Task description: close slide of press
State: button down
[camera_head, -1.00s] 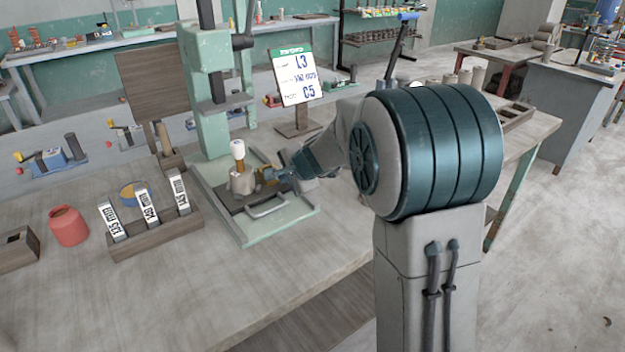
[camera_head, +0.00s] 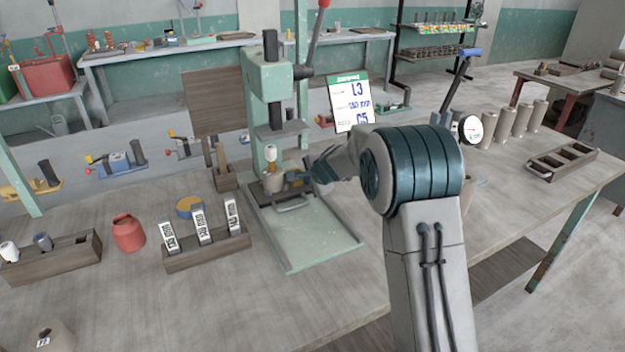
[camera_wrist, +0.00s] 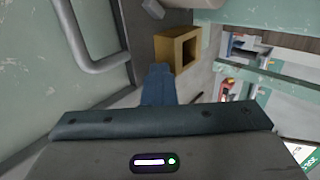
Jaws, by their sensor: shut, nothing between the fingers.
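The green press (camera_head: 268,80) stands on the bench. Its dark slide plate (camera_head: 262,192) lies on the green base (camera_head: 310,240), close under the column, with bare base in front of it. On the slide sit a clay-coloured cup-like piece with a white-topped knob (camera_head: 273,178) and a small brass block (camera_head: 294,178). The slide's grey bar handle (camera_head: 292,206) faces the front; it also shows in the wrist view (camera_wrist: 95,62). My gripper (camera_head: 308,182) is shut and empty at the slide's right side, beside the brass block (camera_wrist: 178,47). Exact contact is hard to tell.
A sign card (camera_head: 348,103) stands behind my arm. A wooden rack with number tags (camera_head: 208,250), a red jar (camera_head: 128,233) and a wooden box (camera_head: 55,262) are to the left. A wooden tray (camera_head: 562,160) lies at right.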

jog(key=shift+w+a+r, duration=0.1)
jog(key=shift+w+r, duration=0.1)
jog(key=shift+r, duration=0.05)
dwell(0.3)
jog(key=shift+s+f+b, duration=0.15)
jog(key=shift+b, duration=0.2)
jog(key=s+b, duration=0.1)
jog(key=s+d+b, duration=0.1)
jog(key=s+d, duration=0.1)
jog(key=shift+s+f+b, duration=0.2)
jog(key=shift+s+b, duration=0.2)
jog(key=s+d+r+n+g+p, duration=0.1)
jog(key=s+d+r+n+p, duration=0.1)
jog(key=s+r, duration=0.35)
jog(key=s+d+r+n+g+p, duration=0.1)
jog(key=s+d+r+n, duration=0.15)
jog(key=s, duration=0.65)
jog(key=s+d+r+n+p, duration=0.2)
jog(key=s+d+r, duration=0.15)
jog(key=s, duration=0.35)
jog(key=s+d+n+g+h+p, duration=0.1)
jog(key=s+d+n+h+p, duration=0.1)
jog(key=s, duration=0.7)
jog(key=s+d+n+g+h+p, duration=0.2)
jog(key=s+d+n, duration=0.2)
jog(key=s, duration=0.6)
jog(key=shift+s+d+r+g, duration=0.2)
jog(key=shift+s+d+g, duration=0.1)
jog(key=shift+d, duration=0.25)
